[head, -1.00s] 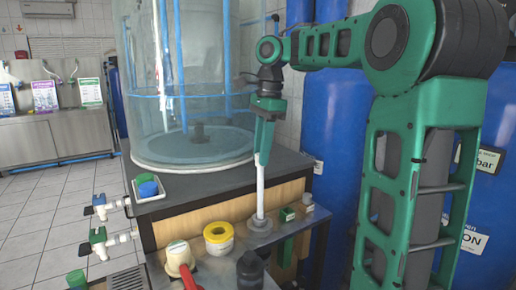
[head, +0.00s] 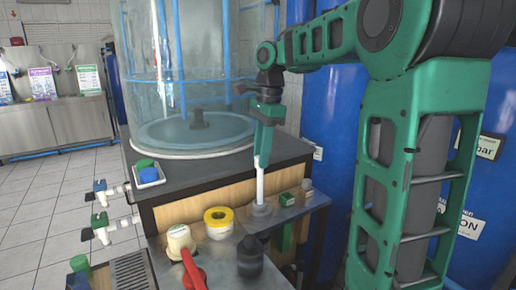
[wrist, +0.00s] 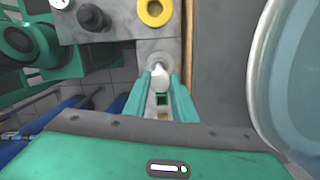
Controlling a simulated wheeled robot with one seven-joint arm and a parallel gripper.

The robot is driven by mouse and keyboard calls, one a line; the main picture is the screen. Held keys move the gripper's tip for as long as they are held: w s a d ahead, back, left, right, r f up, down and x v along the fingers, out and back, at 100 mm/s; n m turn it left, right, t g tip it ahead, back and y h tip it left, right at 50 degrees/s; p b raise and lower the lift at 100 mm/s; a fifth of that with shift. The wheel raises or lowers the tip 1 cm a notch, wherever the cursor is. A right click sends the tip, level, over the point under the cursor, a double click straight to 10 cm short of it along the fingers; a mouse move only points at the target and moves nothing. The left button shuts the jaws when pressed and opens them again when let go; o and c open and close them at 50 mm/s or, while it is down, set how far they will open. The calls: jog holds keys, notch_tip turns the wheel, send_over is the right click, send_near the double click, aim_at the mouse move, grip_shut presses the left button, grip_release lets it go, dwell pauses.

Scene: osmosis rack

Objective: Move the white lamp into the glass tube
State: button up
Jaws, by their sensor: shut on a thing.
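The white lamp (head: 260,184) is a slim white rod standing upright on a round grey base on the metal shelf. My gripper (head: 261,158) is shut on its upper end, with the green fingers pointing down. In the wrist view the lamp's white top (wrist: 159,77) shows between my two green fingers (wrist: 160,90). A large clear glass cylinder (head: 150,70) stands on the dark cabinet top behind and to the left; I cannot tell whether it is the glass tube of the task.
Blue tanks (head: 330,130) stand behind.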

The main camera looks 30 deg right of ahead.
aim_at(261, 189)
jog(key=shift+f, duration=0.85)
jog(key=shift+f, duration=0.1)
jog(key=shift+w+f, duration=0.1)
jog(key=shift+f, duration=3.35)
jog(key=shift+f, duration=1.35)
jog(key=o, duration=1.3)
jog(key=shift+d+r, duration=0.1)
jog(key=shift+r, duration=3.9)
